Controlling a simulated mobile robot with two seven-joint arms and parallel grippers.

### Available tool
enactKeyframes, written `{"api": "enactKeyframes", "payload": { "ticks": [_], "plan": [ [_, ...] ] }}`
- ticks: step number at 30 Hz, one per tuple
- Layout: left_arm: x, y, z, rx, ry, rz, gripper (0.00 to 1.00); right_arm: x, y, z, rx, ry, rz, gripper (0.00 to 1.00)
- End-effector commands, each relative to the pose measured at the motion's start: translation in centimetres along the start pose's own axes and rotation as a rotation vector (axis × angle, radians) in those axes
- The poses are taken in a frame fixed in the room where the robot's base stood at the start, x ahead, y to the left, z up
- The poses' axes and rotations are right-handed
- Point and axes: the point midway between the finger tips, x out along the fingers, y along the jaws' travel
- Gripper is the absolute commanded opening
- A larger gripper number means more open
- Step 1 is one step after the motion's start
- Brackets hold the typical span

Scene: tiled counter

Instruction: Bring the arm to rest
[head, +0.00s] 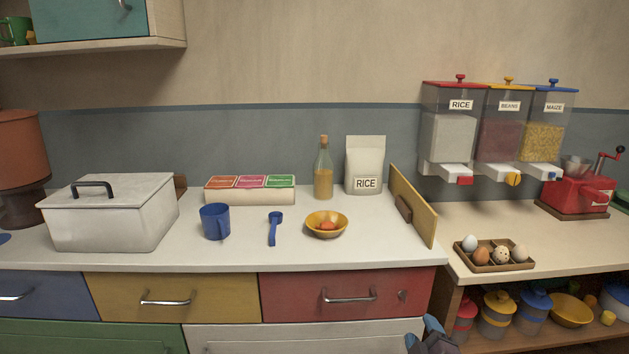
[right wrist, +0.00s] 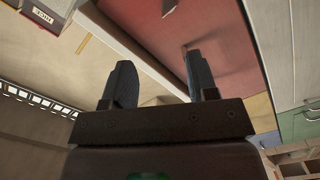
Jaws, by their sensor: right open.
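My right gripper (head: 424,336) shows at the bottom edge of the head view, in front of the counter near the right end of the red drawer (head: 325,294). In the right wrist view its two dark fingers (right wrist: 162,84) stand apart with nothing between them, so it is open and empty. The red drawer front (right wrist: 170,45) lies beyond the fingers there. Most of my right arm is out of the head view. My left gripper is in neither view.
The white counter (head: 335,255) holds a lidded white box (head: 115,220), blue mug (head: 215,222), blue scoop (head: 274,228) and yellow bowl (head: 327,229). A wooden board (head: 420,215) stands at its right end. An egg tray (head: 493,268) sits on the right counter.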

Motion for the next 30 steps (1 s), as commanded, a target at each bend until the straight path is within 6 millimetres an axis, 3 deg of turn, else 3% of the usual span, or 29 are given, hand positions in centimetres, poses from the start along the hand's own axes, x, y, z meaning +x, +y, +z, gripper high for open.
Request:
{"api": "enactKeyframes", "payload": {
  "ticks": [11,21,30],
  "plan": [
    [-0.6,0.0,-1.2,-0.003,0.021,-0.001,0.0,-8.3,0.2,0.7,0.512,-0.086,-0.098,0.53],
    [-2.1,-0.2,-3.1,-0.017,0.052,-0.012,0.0,-20.6,-1.3,2.6,0.841,-0.251,-0.215,0.53],
    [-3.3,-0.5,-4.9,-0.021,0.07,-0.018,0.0,-31.7,-2.7,4.7,0.907,-0.41,-0.285,0.53]
  ]
}}
